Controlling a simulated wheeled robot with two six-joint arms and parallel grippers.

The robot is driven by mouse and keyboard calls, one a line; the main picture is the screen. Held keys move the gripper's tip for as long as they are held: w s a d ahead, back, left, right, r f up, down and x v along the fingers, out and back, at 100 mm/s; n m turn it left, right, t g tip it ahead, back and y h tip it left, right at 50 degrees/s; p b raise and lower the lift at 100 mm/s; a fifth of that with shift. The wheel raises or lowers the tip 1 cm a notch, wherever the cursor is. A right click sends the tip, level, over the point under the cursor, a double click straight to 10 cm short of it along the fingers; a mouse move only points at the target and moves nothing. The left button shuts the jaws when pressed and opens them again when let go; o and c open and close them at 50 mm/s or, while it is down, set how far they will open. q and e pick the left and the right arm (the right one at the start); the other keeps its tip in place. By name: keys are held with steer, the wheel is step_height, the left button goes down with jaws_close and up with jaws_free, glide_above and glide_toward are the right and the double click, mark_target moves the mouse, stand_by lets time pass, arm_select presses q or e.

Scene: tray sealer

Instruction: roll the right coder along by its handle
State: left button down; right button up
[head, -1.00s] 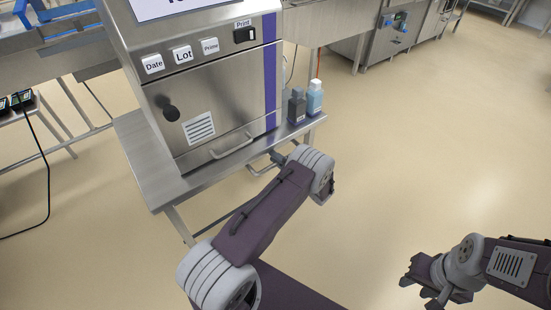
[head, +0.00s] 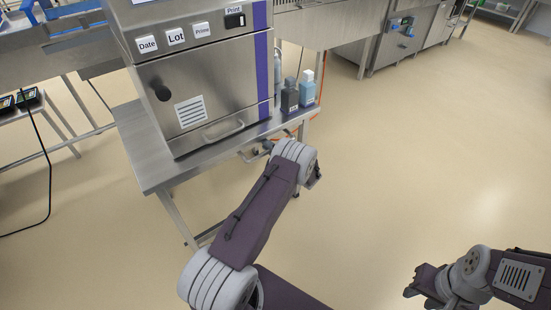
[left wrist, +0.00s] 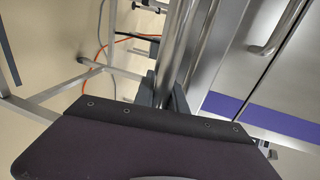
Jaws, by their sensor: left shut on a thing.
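The right coder (head: 200,85) is a steel cabinet with Date, Lot, Prime and Print buttons and a purple stripe. It stands on a steel cart (head: 150,165). My left gripper (head: 262,148) is low at the cart's front right, partly hidden behind my own wrist. In the left wrist view, my left gripper (left wrist: 170,95) is shut on a round metal bar, the handle (left wrist: 165,65). The coder's front with its door pull (left wrist: 262,48) is to the right there. My right gripper (head: 420,283) hangs over bare floor at the lower right, its fingers apart and empty.
Two bottles, dark (head: 289,95) and blue (head: 305,88), stand on the cart's right end. An orange hose (head: 320,105) is behind it. A conveyor frame (head: 60,60) is at the left and steel machines (head: 400,40) are at the back. The floor at right is clear.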

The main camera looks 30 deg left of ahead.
arm_select(q)
steer(key=r+b+x, duration=0.2)
steer(key=b+x, duration=0.4)
steer(key=x, duration=0.3)
steer(key=shift+w+a, duration=0.15)
steer(key=shift+a, duration=0.4)
steer(key=shift+r, duration=0.15)
steer(key=c, duration=1.4)
jaws_free()
steer(key=shift+o, duration=0.2)
steer(key=p+v, duration=0.2)
steer(key=v, duration=0.7)
steer(key=shift+d, duration=0.1)
